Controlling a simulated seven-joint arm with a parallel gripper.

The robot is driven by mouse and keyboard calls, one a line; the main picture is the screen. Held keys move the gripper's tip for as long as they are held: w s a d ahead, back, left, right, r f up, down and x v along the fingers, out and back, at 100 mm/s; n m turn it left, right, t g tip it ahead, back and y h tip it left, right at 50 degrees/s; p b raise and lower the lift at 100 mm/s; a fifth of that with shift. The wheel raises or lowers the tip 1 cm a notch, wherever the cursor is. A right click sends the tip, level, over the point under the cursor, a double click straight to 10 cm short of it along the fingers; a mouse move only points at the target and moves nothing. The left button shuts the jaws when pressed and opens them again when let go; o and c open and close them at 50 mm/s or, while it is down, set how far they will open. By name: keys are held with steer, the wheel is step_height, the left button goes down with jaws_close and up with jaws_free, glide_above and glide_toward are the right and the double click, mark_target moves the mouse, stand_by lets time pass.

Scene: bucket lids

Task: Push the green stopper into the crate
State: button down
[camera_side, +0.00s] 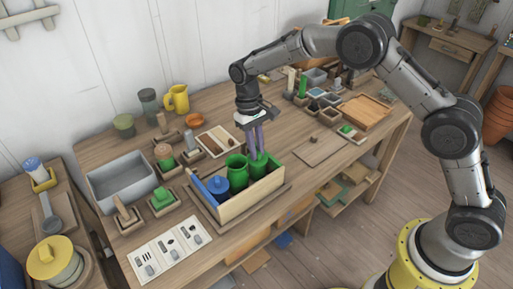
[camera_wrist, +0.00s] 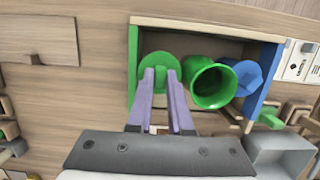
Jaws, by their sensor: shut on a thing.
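The wooden crate (camera_side: 250,199) stands on the table, with a green end wall and a blue end wall (camera_wrist: 260,97). The green stopper (camera_side: 259,168) shows as a round green disc (camera_wrist: 150,66) inside the crate, beside the green end. My gripper (camera_side: 257,153) points down from above with its purple fingers shut on the stopper's top; it also shows in the wrist view (camera_wrist: 161,76). An open green bucket (camera_side: 237,173) stands in the crate's middle, and a blue lidded piece (camera_side: 218,186) by the blue end. The stopper's lower part and seating depth are hidden.
A grey bin (camera_side: 122,182) stands left of the crate, and a white panel with switches (camera_side: 170,252) lies in front of it. Small blocks and a yellow jug (camera_side: 177,98) stand behind. A flat board (camera_side: 318,150) lies right of the crate.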

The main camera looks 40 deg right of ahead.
steer(key=shift+f, duration=0.75)
steer(key=c, duration=0.8)
jaws_free()
steer(key=shift+c, duration=0.3)
steer(key=shift+r, duration=0.1)
steer(key=shift+w+r, duration=0.25)
steer(key=shift+r, duration=0.9)
steer(key=shift+w+r, duration=0.2)
steer(key=shift+r, duration=0.9)
steer(key=shift+w+r, duration=0.25)
steer(key=shift+r, duration=0.9)
